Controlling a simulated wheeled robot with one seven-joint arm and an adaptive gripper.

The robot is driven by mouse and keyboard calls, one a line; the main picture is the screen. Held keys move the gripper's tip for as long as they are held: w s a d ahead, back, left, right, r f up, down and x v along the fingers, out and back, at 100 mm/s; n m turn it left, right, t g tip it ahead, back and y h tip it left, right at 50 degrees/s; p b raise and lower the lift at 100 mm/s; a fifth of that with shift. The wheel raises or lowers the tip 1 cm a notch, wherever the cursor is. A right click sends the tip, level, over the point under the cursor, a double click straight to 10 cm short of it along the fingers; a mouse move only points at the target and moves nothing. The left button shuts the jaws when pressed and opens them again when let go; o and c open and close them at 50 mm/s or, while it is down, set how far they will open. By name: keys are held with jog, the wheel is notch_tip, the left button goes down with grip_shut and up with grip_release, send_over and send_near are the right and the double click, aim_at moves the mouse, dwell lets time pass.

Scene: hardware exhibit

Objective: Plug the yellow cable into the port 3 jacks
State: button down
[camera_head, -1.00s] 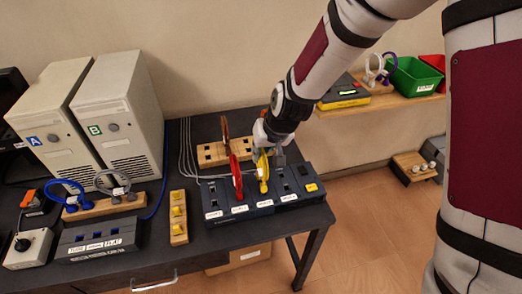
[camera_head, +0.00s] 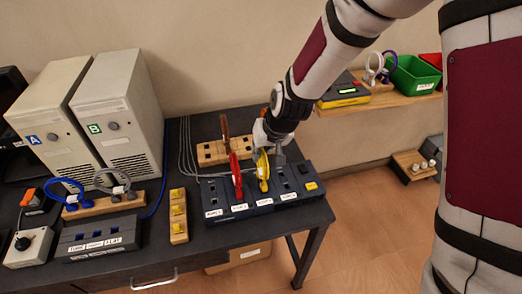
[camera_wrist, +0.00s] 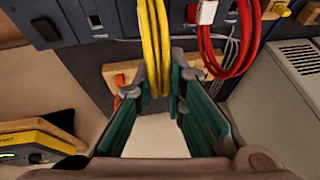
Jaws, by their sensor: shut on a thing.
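The yellow cable (camera_head: 263,171) is a loop standing upright over the dark port panel (camera_head: 251,210), in the column behind the third label from the left. My gripper (camera_head: 269,148) is shut on this loop from the far side. In the wrist view the yellow cable (camera_wrist: 155,45) runs between the teal-padded fingers (camera_wrist: 160,82), its upper end meeting the panel (camera_wrist: 122,15). I cannot tell whether its plugs are seated in the jacks. The labels are too small to read surely.
A red cable (camera_head: 236,177) stands in the column left of the yellow one. A wooden block (camera_head: 210,153) with a brown cable (camera_head: 225,127) lies behind the panel. Two white towers (camera_head: 120,110) stand left. A shelf (camera_head: 405,101) with a green bin (camera_head: 413,78) is at right.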

jog(key=shift+a+f, duration=0.1)
jog(key=shift+f, duration=0.25)
dwell(0.3)
jog(key=c, duration=1.6)
grip_release()
jog(key=shift+o, duration=0.8)
jog(key=o, duration=0.5)
jog(key=shift+s+r, duration=0.1)
jog(key=shift+r, duration=0.1)
jog(key=shift+p+v, duration=2.1)
jog(key=shift+v, duration=1.5)
jog(key=shift+r, duration=0.1)
